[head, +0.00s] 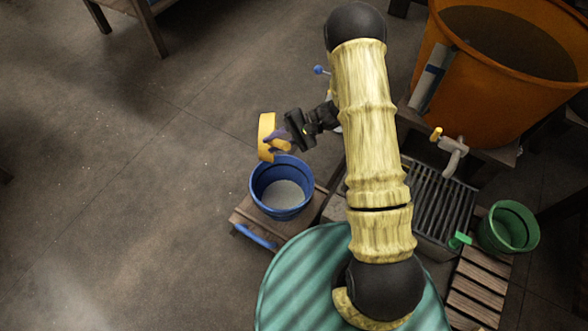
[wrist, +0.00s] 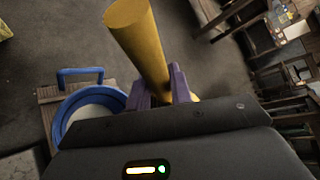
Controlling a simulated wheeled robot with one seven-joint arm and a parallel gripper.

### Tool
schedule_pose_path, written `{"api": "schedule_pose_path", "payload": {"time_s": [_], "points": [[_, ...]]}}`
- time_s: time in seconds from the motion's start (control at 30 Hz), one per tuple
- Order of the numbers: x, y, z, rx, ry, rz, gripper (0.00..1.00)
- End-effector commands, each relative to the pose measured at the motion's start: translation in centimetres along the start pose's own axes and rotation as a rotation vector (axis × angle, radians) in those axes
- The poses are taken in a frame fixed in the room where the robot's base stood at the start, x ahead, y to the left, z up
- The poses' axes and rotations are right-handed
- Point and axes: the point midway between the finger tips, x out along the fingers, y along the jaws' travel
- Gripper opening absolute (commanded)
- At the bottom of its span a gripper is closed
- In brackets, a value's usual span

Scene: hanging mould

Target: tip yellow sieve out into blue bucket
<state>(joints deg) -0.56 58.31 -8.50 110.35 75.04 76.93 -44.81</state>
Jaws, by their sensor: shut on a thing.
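The yellow sieve (head: 267,136) is held by its handle in my gripper (head: 284,142) in the head view. It is tipped on edge, above the far rim of the blue bucket. In the wrist view the thick yellow handle (wrist: 140,40) runs between the purple fingers of my gripper (wrist: 162,88), which are shut on it. The blue bucket (head: 262,185) stands upright on a low wooden stand, with pale grey contents in its bottom. It also shows at the left of the wrist view (wrist: 62,112). I cannot see into the sieve.
A large orange tub (head: 440,50) with a tap (head: 454,155) stands at the upper right. A green bucket (head: 510,228) and a metal grate (head: 435,200) are at the right. The wooden stand (head: 236,218) carries the blue bucket. The floor to the left is clear.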

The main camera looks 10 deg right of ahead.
Motion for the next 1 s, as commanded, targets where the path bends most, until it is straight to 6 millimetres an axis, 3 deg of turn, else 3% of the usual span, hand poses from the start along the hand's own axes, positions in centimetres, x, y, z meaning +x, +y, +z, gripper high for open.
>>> {"api": "schedule_pose_path", "payload": {"time_s": [0.17, 0.37, 0.6, 0.8, 1.0], "points": [[-2.2, -1.2, -2.1, 0.113, 0.214, -0.151, 0.00], [-6.4, -1.8, -4.7, 0.243, 0.471, -0.331, 0.00], [-14.5, -0.7, -6.8, 0.416, 0.809, -0.568, 0.00], [-20.7, 0.8, -6.6, 0.527, 1.028, -0.726, 0.00], [-22.1, 1.2, -6.5, 0.551, 1.074, -0.759, 0.00]]}}
